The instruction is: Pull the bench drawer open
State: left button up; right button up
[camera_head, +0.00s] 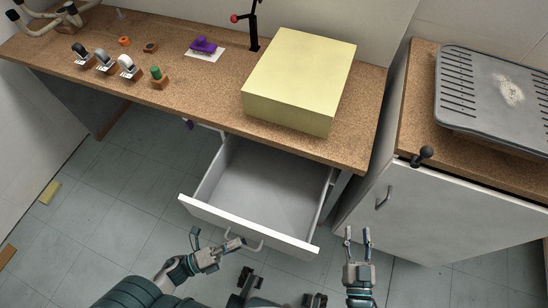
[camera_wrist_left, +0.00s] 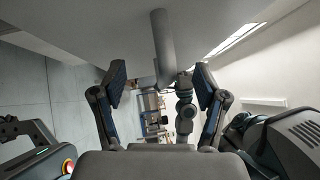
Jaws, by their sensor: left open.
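The bench drawer (camera_head: 265,180) is pulled out from under the brown bench (camera_head: 200,95), and its grey inside is bare. Its white front (camera_head: 225,216) carries a bar handle (camera_head: 259,245). My left gripper (camera_head: 218,238) is open just in front of the drawer front, with one finger by the left end of the handle. In the left wrist view the handle bar (camera_wrist_left: 162,45) runs between the spread fingers of my left gripper (camera_wrist_left: 160,80); I cannot tell whether they touch it. My right gripper (camera_head: 357,236) is open and empty, right of the drawer.
A large pale yellow box (camera_head: 300,80) sits on the bench above the drawer. A white cabinet (camera_head: 440,210) with a grey tray (camera_head: 495,90) on top is at right. Floor left of the drawer is mostly clear.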

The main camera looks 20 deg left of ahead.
pick_arm(q)
jog(key=v, duration=0.5)
jog(key=shift+r+p, duration=0.1)
jog(key=shift+p, duration=0.25)
jog(key=shift+d, duration=0.1)
dwell(0.3)
